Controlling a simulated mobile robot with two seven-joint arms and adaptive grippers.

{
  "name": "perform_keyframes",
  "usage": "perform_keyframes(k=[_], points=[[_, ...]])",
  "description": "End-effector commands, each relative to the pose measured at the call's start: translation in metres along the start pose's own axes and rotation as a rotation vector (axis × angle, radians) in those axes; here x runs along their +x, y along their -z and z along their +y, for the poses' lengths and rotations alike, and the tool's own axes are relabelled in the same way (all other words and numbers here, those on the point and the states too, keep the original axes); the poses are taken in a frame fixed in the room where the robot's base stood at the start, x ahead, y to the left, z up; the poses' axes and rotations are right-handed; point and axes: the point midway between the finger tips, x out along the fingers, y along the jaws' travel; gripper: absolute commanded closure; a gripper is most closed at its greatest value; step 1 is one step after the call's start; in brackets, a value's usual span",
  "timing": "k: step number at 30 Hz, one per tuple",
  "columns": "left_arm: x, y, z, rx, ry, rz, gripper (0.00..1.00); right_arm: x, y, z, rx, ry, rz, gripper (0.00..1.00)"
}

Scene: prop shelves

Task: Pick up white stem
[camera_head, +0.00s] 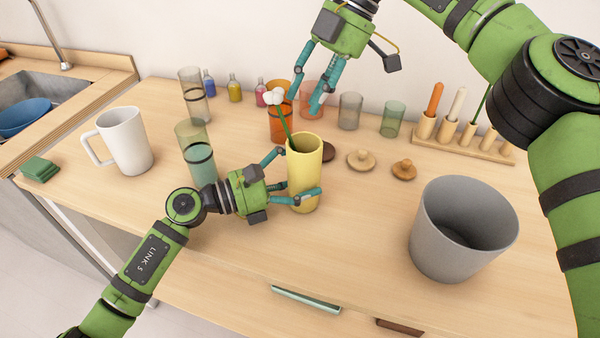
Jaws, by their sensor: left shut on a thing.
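The white stem (275,97) has a white blossom head on a thin green stalk. It stands in a yellow vase (306,160), leaning left out of its mouth; its lower end is hidden inside. My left gripper (300,195) is shut on the yellow vase, its fingers around the vase's lower part and side. The vase looks nearly upright. My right gripper (303,106) points down from above, just right of the blossom. Its fingers are apart with nothing seen between them.
An orange glass (281,122) and other glasses stand close behind. A grey bin (463,230) is at the right, and a wooden rack (463,142) of coloured sticks is behind it. The front middle tabletop is clear.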

Motion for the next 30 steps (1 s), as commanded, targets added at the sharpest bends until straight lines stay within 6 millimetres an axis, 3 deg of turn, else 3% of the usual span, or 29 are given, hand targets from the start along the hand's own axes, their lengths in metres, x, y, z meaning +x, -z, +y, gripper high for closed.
perform_keyframes(k=[7, 9, 14, 20, 27, 30], points=[[0.000, 0.000, 0.000, 0.000, 0.000, 0.000, 0.44, 0.000, 0.000, 0.000, 0.000, 0.000, 0.000, 0.61], [0.000, 0.000, 0.000, 0.000, 0.000, 0.000, 0.44, 0.000, 0.000, 0.000, -0.002, -0.001, -0.001, 0.44], [0.000, 0.000, 0.000, 0.000, 0.000, 0.000, 0.44, -0.004, -0.003, 0.003, -0.099, -0.026, -0.028, 0.44], [0.000, 0.000, 0.000, 0.000, 0.000, 0.000, 0.44, -0.017, 0.004, 0.006, -0.547, -0.069, -0.157, 0.44], [0.000, 0.001, 0.000, 0.000, 0.000, 0.001, 0.44, -0.038, 0.060, -0.019, -1.363, 0.034, -0.417, 0.44], [0.000, 0.001, 0.000, 0.000, 0.000, 0.001, 0.44, -0.049, 0.081, -0.031, -1.634, 0.093, -0.530, 0.44]])
